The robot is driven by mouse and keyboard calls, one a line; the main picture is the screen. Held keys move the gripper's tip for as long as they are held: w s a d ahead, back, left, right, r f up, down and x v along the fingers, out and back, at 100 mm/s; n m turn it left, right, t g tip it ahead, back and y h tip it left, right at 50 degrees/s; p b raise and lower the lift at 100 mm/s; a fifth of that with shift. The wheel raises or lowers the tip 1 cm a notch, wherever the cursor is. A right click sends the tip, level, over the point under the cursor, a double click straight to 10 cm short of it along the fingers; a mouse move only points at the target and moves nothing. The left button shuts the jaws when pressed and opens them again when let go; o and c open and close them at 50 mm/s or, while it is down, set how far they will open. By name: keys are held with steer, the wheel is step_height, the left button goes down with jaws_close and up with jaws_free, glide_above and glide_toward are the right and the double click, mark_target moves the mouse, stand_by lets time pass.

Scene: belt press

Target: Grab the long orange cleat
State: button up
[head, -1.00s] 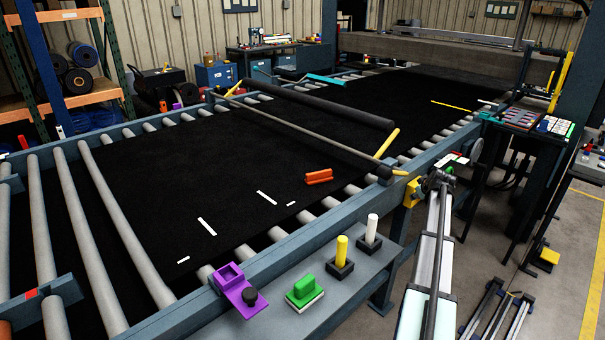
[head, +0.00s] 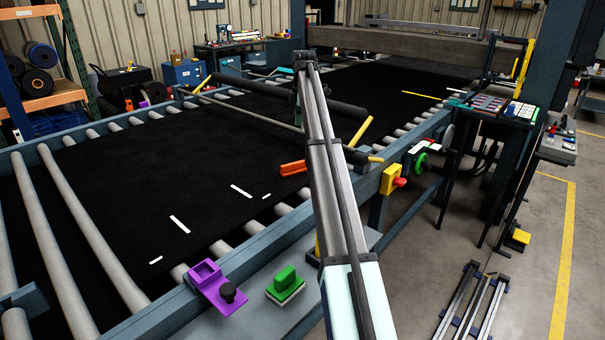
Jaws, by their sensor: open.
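An orange cleat (head: 292,168) lies on the black belt (head: 180,160), toward its near right edge. My arm passes in front of its right end, so its full length is hidden. My arm reaches up from the bottom over the near rail. The dark end of the arm, with my gripper (head: 298,100), appears above and beyond the cleat in the picture. The fingers are small and dark against the belt, so their gap is hard to make out. The gripper appears apart from the cleat, and nothing shows in it.
A dark bar (head: 240,108) crosses above the belt behind my arm. A purple bracket (head: 217,285) and a green-handled block (head: 286,284) sit on the near side shelf. A yellow-and-red switch (head: 393,180) is on the rail. White strips lie on the belt.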

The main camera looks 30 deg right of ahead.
steer(key=a+n, duration=0.1)
steer(key=a, duration=0.2)
steer(key=p, duration=0.4)
glide_above(295, 163)
steer(key=shift+g, duration=0.4)
steer(key=f, duration=1.1)
steer(key=shift+w+d, duration=0.1)
steer(key=shift+w, duration=0.1)
steer(key=shift+s+f+p, duration=0.1)
steer(key=shift+f+p, duration=0.35)
steer(key=shift+f, duration=0.2)
steer(key=shift+f+p, duration=0.75)
steer(key=shift+f, duration=1.2)
jaws_close()
